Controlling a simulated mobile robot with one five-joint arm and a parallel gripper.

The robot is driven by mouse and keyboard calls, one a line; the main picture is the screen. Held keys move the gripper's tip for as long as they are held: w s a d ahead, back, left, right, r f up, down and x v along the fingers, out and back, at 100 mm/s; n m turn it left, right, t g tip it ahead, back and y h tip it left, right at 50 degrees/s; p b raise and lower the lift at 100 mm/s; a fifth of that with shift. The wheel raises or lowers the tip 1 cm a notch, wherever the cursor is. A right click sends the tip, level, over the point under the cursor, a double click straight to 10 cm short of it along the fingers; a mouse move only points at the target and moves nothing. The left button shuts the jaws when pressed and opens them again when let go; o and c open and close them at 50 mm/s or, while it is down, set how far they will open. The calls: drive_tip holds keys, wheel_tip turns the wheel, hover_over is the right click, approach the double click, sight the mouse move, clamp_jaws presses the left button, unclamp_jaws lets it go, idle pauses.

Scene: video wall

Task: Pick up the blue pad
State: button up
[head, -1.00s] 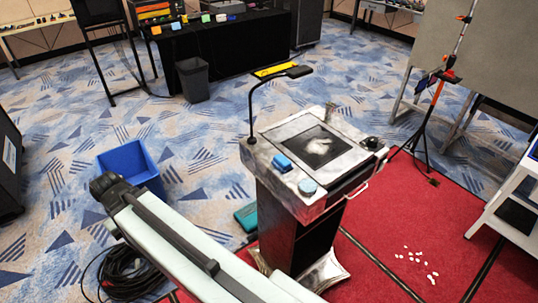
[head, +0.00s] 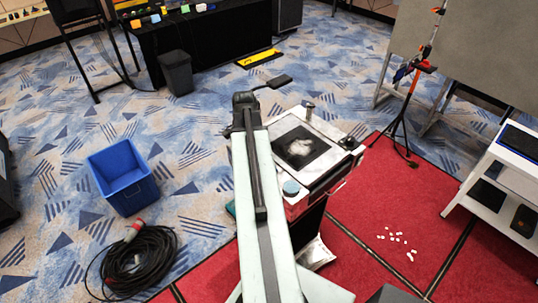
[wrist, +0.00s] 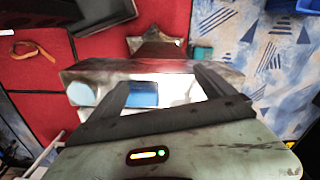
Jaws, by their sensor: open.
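The blue pad (wrist: 142,94) lies on the pale top of the stand in the wrist view. It shows between the two fingers of my gripper (wrist: 163,84), nearer the left finger. The fingers are wide apart and hold nothing; how high they are above the pad I cannot tell. In the head view my arm hides the pad and my gripper. A light blue round piece (head: 291,188) sits on the stand's near corner; it also shows left of the fingers in the wrist view (wrist: 81,94).
The stand (head: 325,177) carries a dark panel with a white patch (head: 299,146) and a lamp (head: 280,81). A blue bin (head: 125,192) and a cable coil (head: 138,262) are on the floor at left. A white shelf unit (head: 490,196) is at right.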

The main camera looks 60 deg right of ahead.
drive_tip(key=s+d+m, duration=0.1)
drive_tip(key=s, duration=0.1)
drive_tip(key=s+d+r+m, duration=0.1)
drive_tip(key=s+d, duration=0.1)
drive_tip(key=s+d+r, duration=0.1)
drive_tip(key=s+d, duration=0.1)
drive_tip(key=shift+s+d+m+p, duration=0.1)
drive_tip(key=shift+d+m+p, duration=0.05)
drive_tip(key=shift+m+p, duration=0.25)
wheel_tip(320, 180, down, 3)
drive_tip(key=b, duration=0.3)
drive_tip(key=f+b, duration=0.5)
drive_tip(key=shift+w+a+f, duration=0.15)
drive_tip(key=shift+w+a, duration=0.1)
drive_tip(key=shift+w, duration=0.1)
drive_tip(key=shift+r, duration=0.2)
drive_tip(key=c, duration=1.4)
